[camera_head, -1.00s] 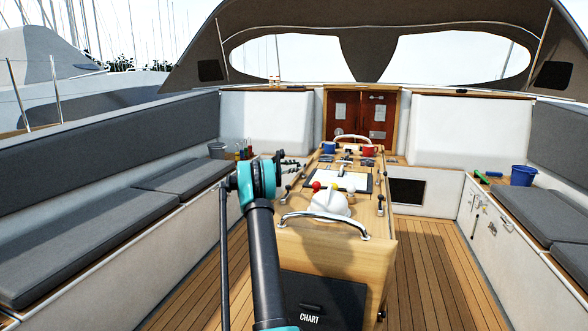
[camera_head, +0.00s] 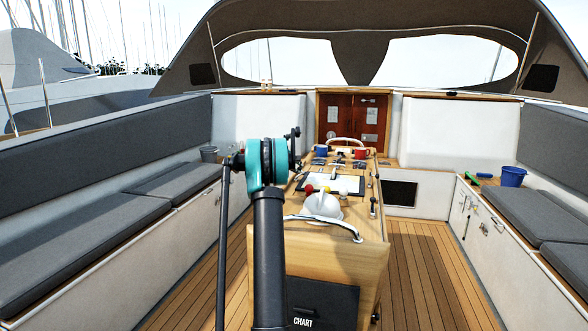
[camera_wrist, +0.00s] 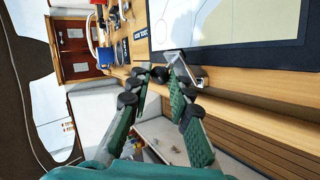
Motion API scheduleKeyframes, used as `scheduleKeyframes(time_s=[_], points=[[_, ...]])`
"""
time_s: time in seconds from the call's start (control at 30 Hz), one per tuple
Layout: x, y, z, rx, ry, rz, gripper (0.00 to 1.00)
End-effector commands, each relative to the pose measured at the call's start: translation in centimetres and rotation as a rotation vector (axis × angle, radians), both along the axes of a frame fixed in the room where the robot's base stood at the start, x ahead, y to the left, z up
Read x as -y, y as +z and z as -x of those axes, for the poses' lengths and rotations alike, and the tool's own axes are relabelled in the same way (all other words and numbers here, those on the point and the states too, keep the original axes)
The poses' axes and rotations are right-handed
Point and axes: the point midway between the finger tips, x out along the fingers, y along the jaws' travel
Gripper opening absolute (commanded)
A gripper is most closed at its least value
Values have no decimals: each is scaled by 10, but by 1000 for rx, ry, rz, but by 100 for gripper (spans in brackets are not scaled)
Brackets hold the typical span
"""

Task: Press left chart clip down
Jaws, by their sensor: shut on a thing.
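The chart (camera_wrist: 215,22) lies in a dark frame on the wooden console, and it also shows in the head view (camera_head: 335,184). How far down the clip is tilted I cannot tell. In the head view my own wrist hides the clip and most of the gripper.
A white domed compass (camera_head: 322,207) and a steel rail (camera_head: 330,222) stand at the console's near end. Blue and red mugs (camera_head: 361,153) stand at its far end. Grey-cushioned benches (camera_head: 95,225) flank the console, with open teak floor (camera_head: 425,270) at the right.

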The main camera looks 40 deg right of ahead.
Motion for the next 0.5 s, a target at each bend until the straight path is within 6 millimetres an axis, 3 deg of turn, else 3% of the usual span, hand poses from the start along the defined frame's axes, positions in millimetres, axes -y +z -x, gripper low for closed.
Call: scheduleKeyframes(time_s=[0.5], points=[[19, -11, 22, 355, -3, -302, 0]])
